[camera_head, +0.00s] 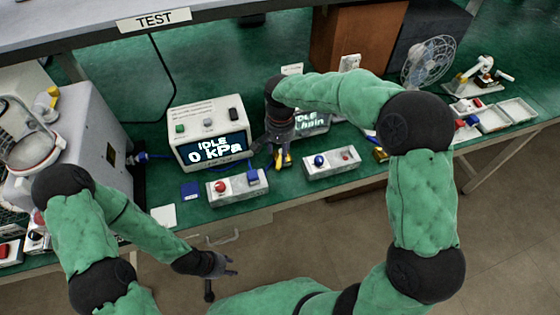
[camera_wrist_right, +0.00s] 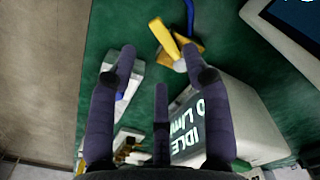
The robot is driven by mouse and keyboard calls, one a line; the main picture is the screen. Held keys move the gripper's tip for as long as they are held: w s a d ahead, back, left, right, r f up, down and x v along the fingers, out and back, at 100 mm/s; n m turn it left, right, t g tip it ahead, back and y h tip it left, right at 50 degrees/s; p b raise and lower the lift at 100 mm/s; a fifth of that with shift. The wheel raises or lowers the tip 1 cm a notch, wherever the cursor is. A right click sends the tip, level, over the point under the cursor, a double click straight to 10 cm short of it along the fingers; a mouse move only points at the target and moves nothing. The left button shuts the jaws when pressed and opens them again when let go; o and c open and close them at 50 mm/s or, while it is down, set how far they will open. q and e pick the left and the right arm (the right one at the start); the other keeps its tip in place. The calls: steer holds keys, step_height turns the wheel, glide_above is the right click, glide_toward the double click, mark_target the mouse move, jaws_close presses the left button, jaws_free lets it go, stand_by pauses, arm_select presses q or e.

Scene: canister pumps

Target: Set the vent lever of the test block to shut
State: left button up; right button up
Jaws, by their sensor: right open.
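The test block appears as a small brass block (camera_wrist_right: 185,46) with a yellow vent lever (camera_wrist_right: 163,38) in the right wrist view. A blue hose (camera_wrist_right: 190,12) runs from it. In the head view the yellow lever (camera_head: 286,160) shows just beside my right gripper (camera_head: 272,156), which partly hides the block. My right gripper (camera_wrist_right: 158,62) is open and empty, pointing down over the bench, with the lever just beyond its fingertips. I cannot tell whether they touch. My left gripper (camera_head: 222,265) hangs in front of the bench edge, apart from everything, its fingers spread and empty.
A display box (camera_head: 208,135) reading IDLE 0 kPa stands left of my right gripper. A second display (camera_head: 312,122) is partly hidden behind my arm. Button boxes (camera_head: 237,188) (camera_head: 332,162) stand near the front edge. A fan (camera_head: 428,62) and trays (camera_head: 517,110) are at right.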

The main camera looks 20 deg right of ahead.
mark_target(280, 163)
step_height(280, 163, down, 6)
steer(key=shift+r+b, duration=0.1)
steer(key=shift+b, duration=0.75)
jaws_close()
